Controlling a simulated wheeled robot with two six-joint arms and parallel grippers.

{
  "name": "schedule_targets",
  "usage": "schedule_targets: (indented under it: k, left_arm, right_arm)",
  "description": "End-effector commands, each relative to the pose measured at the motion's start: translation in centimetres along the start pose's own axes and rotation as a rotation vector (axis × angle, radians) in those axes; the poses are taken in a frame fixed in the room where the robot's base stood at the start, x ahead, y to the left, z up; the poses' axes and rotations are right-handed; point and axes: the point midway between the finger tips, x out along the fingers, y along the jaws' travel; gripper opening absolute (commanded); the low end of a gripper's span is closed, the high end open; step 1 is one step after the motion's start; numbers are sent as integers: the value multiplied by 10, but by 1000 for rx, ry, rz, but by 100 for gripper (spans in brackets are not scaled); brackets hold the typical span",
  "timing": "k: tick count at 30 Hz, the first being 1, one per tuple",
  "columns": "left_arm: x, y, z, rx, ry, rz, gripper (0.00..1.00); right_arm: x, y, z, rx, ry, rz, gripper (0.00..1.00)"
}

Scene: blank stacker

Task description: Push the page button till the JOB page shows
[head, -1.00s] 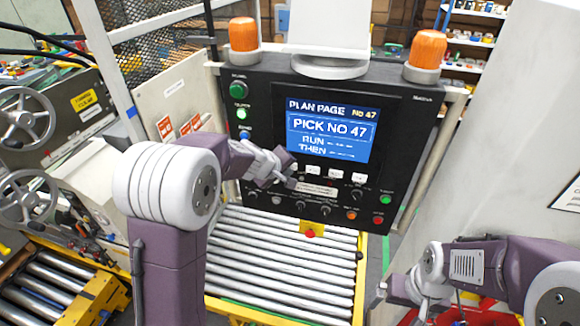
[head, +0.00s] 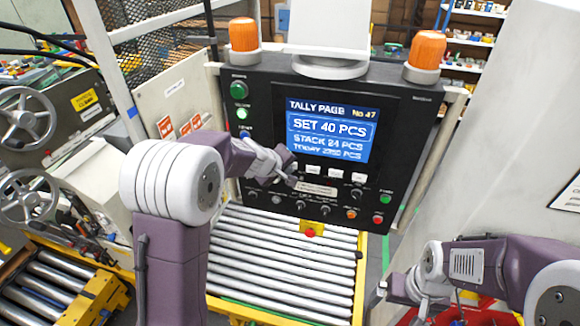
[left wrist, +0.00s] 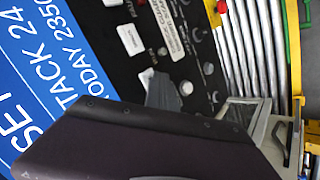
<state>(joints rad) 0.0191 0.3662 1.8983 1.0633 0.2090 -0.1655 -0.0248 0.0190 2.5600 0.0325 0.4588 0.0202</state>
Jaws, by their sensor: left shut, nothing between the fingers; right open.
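The control panel's screen (head: 327,130) reads TALLY PAGE, No 47, with SET 40 PCS, STACK 24 PCS and a TODAY line. A row of white buttons (head: 313,170) sits just under the screen; their labels are too small to read, so I cannot tell which is the page button. My left gripper (head: 291,181) is shut and empty at the left end of this row. In the left wrist view its fingertips (left wrist: 164,88) are close by a white button (left wrist: 147,77); whether they touch it I cannot tell. My right gripper (head: 382,289) is open, low at the right, away from the panel.
Knobs and coloured buttons (head: 351,215) lie below the white row, and a green button (head: 239,90) is left of the screen. Orange beacons (head: 426,49) stand on top. A roller conveyor (head: 285,265) runs below, with a red-tipped yellow part (head: 311,232) at the panel's lower edge.

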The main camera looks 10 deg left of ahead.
Motion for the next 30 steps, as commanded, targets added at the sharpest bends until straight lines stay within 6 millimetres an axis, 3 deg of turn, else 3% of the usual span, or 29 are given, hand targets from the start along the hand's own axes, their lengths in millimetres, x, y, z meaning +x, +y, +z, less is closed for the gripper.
schedule_targets:
  k: [30]
  left_arm:
    - [-19,-16,15,0,2,1,0]
  right_arm:
    - [19,0,2,0,0,0,99]
